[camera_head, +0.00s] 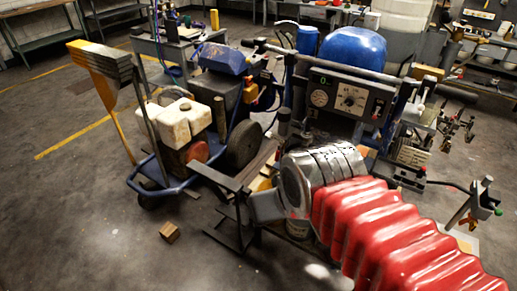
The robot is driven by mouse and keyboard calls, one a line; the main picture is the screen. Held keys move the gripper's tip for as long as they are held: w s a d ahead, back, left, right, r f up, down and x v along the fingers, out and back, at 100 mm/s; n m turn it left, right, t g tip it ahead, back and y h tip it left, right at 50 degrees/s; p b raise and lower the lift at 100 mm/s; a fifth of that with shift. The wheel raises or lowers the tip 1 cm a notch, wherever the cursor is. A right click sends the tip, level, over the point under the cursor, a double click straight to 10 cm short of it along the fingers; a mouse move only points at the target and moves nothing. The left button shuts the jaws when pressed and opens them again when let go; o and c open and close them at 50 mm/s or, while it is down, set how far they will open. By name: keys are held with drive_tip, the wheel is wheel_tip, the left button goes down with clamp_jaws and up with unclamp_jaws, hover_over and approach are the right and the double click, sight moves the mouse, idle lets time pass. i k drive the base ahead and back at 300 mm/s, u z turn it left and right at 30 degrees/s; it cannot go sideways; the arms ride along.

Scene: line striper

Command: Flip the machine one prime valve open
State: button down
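A line-striping machine with a blue frame (165,172), a white-topped engine (178,122) and a blue-topped unit (222,58) stands left of centre. A second machine has a rounded blue tank (352,50) and a control panel (345,98) with dials, behind my arm. No label shows which is machine one. I cannot pick out the prime valve; small yellow fittings (250,93) sit by the blue-topped unit. My gripper (206,200) is in front of the machines, its two dark fingers apart and pointing left. Nothing shows between them. My red-sleeved arm hides the lower second machine.
A small wooden block (170,232) lies on the floor left of my gripper. Yellow-and-grey upright boards (105,75) stand at the left machine. Stands with small levers (478,205) are at the right. Benches (40,42) line the back. The left floor is clear.

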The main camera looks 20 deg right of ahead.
sight(278, 151)
drive_tip(key=u, duration=0.7)
drive_tip(key=i, duration=1.2)
drive_tip(key=u, duration=0.3)
